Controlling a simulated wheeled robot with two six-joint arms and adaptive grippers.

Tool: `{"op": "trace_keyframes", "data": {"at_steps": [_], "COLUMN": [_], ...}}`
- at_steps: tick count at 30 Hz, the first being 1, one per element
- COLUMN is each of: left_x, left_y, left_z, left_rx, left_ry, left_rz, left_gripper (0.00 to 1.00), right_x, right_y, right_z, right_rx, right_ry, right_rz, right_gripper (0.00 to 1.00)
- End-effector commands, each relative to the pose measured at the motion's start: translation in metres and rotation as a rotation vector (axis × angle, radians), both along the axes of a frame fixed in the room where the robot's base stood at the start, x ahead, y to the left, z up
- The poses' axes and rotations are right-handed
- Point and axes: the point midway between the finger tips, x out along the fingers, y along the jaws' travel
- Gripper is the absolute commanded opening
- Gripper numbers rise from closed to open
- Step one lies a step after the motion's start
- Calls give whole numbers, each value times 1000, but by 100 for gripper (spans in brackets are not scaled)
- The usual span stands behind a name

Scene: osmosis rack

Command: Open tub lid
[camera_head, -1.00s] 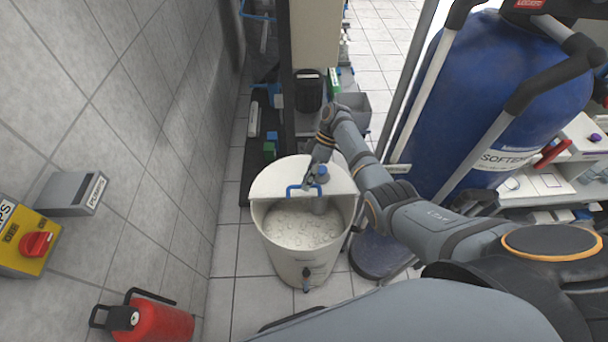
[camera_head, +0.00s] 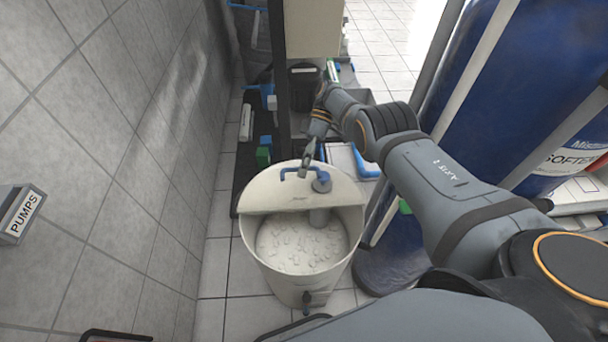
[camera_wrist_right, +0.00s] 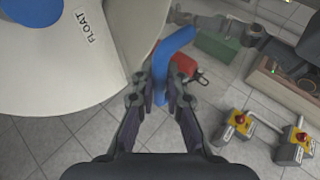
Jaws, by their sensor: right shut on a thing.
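The white tub (camera_head: 255,270) stands on the tiled floor in the middle of the head view. Its front half is open and shows pale lumpy contents (camera_head: 300,245). The pale lid (camera_head: 265,195) covers the back half. The lid's blue handle (camera_head: 290,171) is near the tub's back edge. My right gripper (camera_head: 308,158) is at this handle. In the right wrist view, my right gripper (camera_wrist_right: 161,90) is shut on the blue handle (camera_wrist_right: 172,45), beside a white surface marked FLOAT (camera_wrist_right: 80,25). My left gripper is not in view.
A tiled wall with a PUMPS box (camera_head: 20,215) runs along the left. A big blue softener tank (camera_head: 460,90) stands on the right. Shelving with a black container (camera_head: 304,80) is behind the tub. Yellow-grey boxes with red knobs (camera_wrist_right: 235,122) show in the wrist view.

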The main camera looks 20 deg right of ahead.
Motion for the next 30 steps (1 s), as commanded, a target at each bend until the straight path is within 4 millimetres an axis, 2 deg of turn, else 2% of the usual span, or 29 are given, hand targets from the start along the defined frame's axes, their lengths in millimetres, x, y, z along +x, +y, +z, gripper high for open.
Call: {"op": "trace_keyframes", "data": {"at_steps": [1,15,16,20,21,30], "left_x": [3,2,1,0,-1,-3], "left_y": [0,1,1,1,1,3], "left_z": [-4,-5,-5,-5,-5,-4], "left_rx": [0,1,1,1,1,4], "left_ry": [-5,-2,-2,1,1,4], "left_rz": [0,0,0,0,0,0], "left_gripper": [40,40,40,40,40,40], "right_x": [-4,-3,-3,-2,-2,-1], "right_y": [-1,-1,-1,-1,-1,-1], "right_z": [-10,-7,-7,-5,-5,-2], "right_rx": [-7,-7,-7,-5,-5,-2], "right_ry": [11,12,12,9,8,5], "right_rz": [-1,0,0,0,-1,0], "right_gripper": [0,0,16,33,36,36]}}
